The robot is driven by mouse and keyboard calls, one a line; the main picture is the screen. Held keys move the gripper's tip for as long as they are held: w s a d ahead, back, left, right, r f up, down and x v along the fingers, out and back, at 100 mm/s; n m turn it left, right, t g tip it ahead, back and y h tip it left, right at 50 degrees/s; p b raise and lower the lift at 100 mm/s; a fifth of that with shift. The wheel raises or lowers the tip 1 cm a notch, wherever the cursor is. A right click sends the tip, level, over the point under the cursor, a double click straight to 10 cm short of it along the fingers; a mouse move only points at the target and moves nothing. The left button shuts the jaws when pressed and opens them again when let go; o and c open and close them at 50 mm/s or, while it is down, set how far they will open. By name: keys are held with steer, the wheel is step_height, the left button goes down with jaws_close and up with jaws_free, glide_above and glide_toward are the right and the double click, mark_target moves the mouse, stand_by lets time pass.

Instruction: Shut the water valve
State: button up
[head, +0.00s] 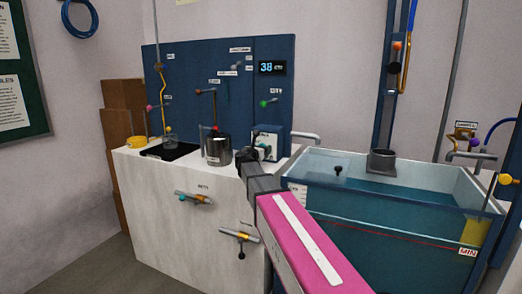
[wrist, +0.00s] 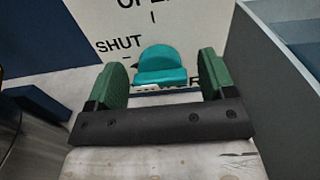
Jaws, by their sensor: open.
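A teal valve handle (wrist: 160,66) sits on a white panel (wrist: 205,25) in the wrist view. "SHUT" is lettered to its upper left and "OPEN" above it, each with a tick mark. Lettering below the handle is mostly hidden. I cannot tell which mark the handle points at. My gripper (wrist: 163,75) is open, with one green finger on each side of the handle; I cannot tell if either touches it. In the head view my gripper (head: 248,158) is at the small blue box (head: 283,142) on the counter, partly covering its front.
A glass water tank (head: 390,235) stands right of my arm. A metal pot (head: 217,150) and a black tray (head: 172,152) are on the counter left of my gripper. Two lever taps (head: 193,197) (head: 240,235) stick out from the counter's front.

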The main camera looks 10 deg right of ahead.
steer(key=v, duration=1)
steer(key=shift+s+a, duration=0.15)
steer(key=shift+s, duration=0.05)
